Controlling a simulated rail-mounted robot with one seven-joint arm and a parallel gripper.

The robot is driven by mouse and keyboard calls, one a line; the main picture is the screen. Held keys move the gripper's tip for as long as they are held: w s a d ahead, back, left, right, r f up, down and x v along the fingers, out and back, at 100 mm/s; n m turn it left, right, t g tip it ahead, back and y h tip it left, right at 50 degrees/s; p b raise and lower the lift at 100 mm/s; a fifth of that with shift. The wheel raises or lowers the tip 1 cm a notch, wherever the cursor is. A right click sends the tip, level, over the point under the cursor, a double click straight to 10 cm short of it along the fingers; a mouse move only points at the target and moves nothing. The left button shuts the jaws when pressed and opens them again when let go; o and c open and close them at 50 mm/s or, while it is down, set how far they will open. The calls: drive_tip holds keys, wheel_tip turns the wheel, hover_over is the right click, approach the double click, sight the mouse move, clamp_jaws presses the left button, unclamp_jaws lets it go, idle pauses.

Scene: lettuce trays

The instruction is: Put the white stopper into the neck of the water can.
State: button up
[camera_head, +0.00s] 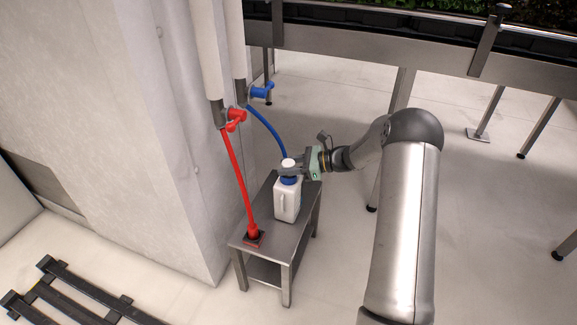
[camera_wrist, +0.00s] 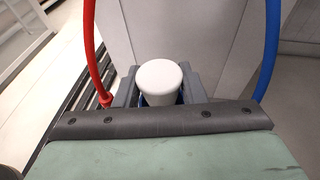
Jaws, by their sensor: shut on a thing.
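The white water can (camera_head: 287,201) stands upright on a small metal table, with a blue collar (camera_head: 290,180) at its neck. The white stopper (camera_head: 288,163) is directly above the neck, between the fingers of my gripper (camera_head: 291,170). In the wrist view the stopper (camera_wrist: 160,80) stands upright between the two grey fingers (camera_wrist: 160,92), which are shut on it. A little blue shows around and below the stopper there. The stopper's lower end is hidden, so I cannot tell how far it sits in the neck.
The metal table (camera_head: 262,238) stands beside a pale wall column (camera_head: 150,120). A red hose (camera_head: 238,180) runs down to the table's front left; a blue hose (camera_head: 267,128) hangs behind the can. Dark slatted rails (camera_head: 75,295) lie at lower left. Floor is free right of the table.

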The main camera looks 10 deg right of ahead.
drive_tip(key=shift+f, duration=0.6)
drive_tip(key=o, duration=0.7)
drive_tip(key=p+v, duration=0.3)
drive_tip(key=v, duration=0.8)
idle(0.5)
